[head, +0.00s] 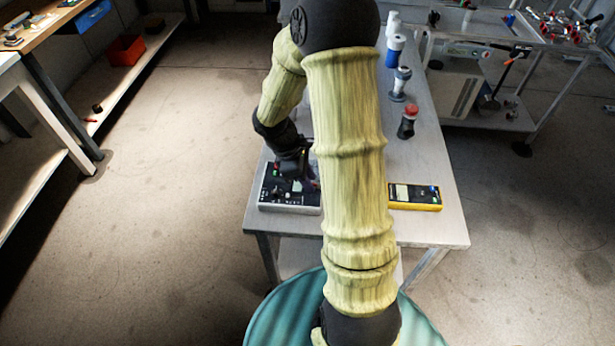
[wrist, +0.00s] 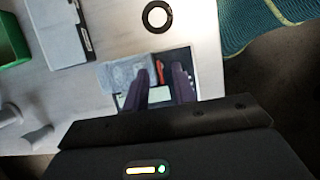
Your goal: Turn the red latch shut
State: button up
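The UV reactor unit appears to be the dark panelled box (head: 290,194) on the near left of the table in the head view. The wrist view shows it as a grey-blue top with a pale panel (wrist: 117,77), partly hidden by my fingers. A small red-orange piece (wrist: 160,72), likely the red latch, shows between my fingertips in the wrist view. My gripper (wrist: 162,79) is open, its two dark fingers apart on either side of that piece. I cannot tell whether they touch it. In the head view my gripper (head: 293,165) is low over the box.
A yellow meter (head: 415,196) lies on the table (head: 430,228) right of my arm. A red-topped item (head: 408,121) and several bottles stand behind it.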

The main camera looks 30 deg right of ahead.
grip_shut()
jog(key=shift+w+r+m+p, duration=0.1)
jog(key=shift+m+p, duration=0.25)
jog(key=shift+m, duration=0.15)
jog(key=m+p, duration=0.1)
jog(key=m+g+y+p, duration=0.1)
jog(key=m, duration=0.1)
jog(key=shift+w+d+r, duration=0.1)
jog(key=shift+w+d, duration=0.05)
jog(key=shift+d, duration=0.05)
jog(key=m, duration=0.1)
jog(key=m+y+p, duration=0.1)
jog(key=m+g+p, duration=0.1)
jog(key=m, duration=0.1)
jog(key=shift+w+d, duration=0.1)
jog(key=shift+d, duration=0.15)
jog(key=m+y+p, duration=0.1)
jog(key=m, duration=0.1)
jog(key=m+y, duration=0.1)
jog(key=m, duration=0.2)
jog(key=shift+d+m+p, duration=0.3)
jog(key=shift+d+p, duration=0.1)
jog(key=shift+d+m+t+y+p, duration=0.15)
jog(key=shift+m+y, duration=0.35)
jog(key=shift+m, duration=0.6)
jog(key=shift+d+m+t+y+p, duration=0.1)
jog(key=shift+m+t+y+p, duration=0.3)
jog(key=shift+m, duration=0.7)
